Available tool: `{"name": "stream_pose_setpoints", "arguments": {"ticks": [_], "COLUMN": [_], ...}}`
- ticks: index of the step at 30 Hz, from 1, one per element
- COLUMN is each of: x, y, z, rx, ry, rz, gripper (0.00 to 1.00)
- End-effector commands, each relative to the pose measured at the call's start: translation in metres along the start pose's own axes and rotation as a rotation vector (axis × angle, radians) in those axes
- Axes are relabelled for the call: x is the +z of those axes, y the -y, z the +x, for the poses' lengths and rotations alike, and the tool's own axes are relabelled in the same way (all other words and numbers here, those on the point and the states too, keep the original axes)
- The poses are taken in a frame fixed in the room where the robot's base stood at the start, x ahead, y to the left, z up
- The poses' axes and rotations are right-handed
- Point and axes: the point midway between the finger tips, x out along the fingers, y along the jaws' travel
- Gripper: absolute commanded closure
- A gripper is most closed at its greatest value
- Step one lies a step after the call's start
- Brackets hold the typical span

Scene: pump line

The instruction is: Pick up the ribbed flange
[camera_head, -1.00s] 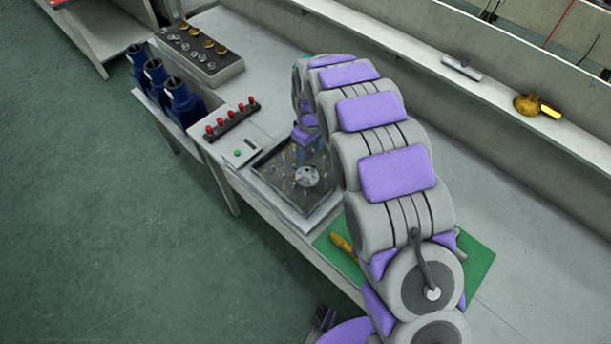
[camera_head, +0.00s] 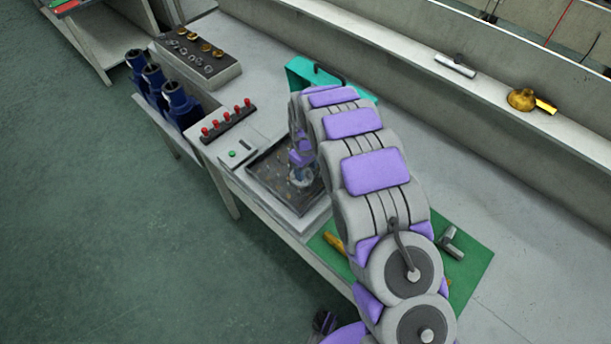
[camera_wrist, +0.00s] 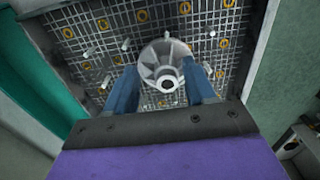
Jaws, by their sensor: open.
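The ribbed flange (camera_wrist: 166,68) is a grey-white round part with radial ribs and a hub with a dark hole. It lies on the gridded tray floor in the wrist view, just beyond and between the fingertips. My gripper (camera_wrist: 164,90) has two blue fingers, open, one on each side of the flange's near part; I cannot tell whether they touch it. In the head view my gripper (camera_head: 301,160) is over the tray, and the flange (camera_head: 301,178) shows partly behind it. The tray (camera_head: 262,166) is dark with a pale rim.
Several pegs and yellow rings are spread over the tray floor. A row of red knobs (camera_head: 228,122) and blue pumps (camera_head: 177,100) stand left of the tray. A teal box (camera_head: 297,74) stands behind my arm. A green mat (camera_head: 475,262) with tools lies at right.

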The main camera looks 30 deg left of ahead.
Motion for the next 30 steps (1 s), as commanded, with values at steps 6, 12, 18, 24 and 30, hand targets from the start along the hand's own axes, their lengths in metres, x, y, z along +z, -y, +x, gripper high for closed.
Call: {"name": "stream_pose_setpoints", "arguments": {"ticks": [6,12,18,24,30], "x": [-0.0067,-0.0027,0.0012,0.0002,-0.0003], "y": [0.0024,0.0009,0.0008,0.0012,0.0018], "z": [0.0049,0.0049,0.005,0.0069,0.008], "rx": [0.001,-0.003,-0.006,-0.006,-0.006], "ry": [0.007,0.005,0.007,0.012,0.014], "rz": [-0.004,-0.003,-0.002,-0.003,-0.003], "gripper": [0.65,0.84,0.97,0.99,0.99]}}
